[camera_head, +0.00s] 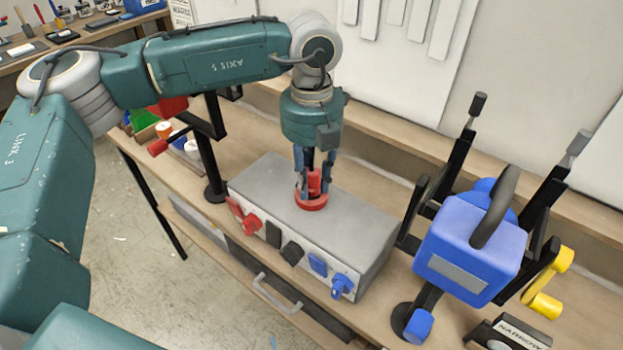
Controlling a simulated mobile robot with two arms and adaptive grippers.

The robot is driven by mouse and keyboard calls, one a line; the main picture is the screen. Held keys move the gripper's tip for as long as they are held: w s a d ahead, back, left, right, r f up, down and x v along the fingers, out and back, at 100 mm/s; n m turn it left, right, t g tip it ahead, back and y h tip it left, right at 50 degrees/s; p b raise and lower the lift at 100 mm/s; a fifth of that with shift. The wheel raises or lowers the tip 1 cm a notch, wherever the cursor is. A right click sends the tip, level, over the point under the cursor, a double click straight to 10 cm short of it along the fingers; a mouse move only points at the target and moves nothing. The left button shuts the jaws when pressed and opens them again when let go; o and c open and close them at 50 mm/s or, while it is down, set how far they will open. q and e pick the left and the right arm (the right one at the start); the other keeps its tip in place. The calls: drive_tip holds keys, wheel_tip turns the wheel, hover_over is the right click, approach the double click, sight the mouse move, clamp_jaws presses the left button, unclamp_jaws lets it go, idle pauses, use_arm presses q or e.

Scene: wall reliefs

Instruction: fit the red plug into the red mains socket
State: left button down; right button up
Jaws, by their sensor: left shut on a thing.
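A grey box (350,228) stands on the wooden bench, with a row of red, black and blue fittings along its front face. The red socket (252,224) is near the left end of that face, with a red flap (235,207) beside it. My left gripper (314,188) points down over the top of the box, behind the front row. It is shut on the red plug (313,182), which is partly hidden by the fingers. A wider red ring shows at the plug's lower end. I cannot tell whether it touches the box. My right gripper is not in view.
Black fittings (292,253) and blue fittings (342,286) continue rightward along the box front. A blue block with a dark handle (470,250) is in a black stand right of the box. A black post (211,150) stands behind-left. Yellow parts (546,304) are far right.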

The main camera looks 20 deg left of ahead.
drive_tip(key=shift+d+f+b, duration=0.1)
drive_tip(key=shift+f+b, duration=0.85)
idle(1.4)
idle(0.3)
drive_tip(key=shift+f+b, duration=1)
drive_tip(key=shift+b, duration=0.05)
idle(2.0)
idle(0.3)
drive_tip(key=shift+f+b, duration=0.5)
idle(1.5)
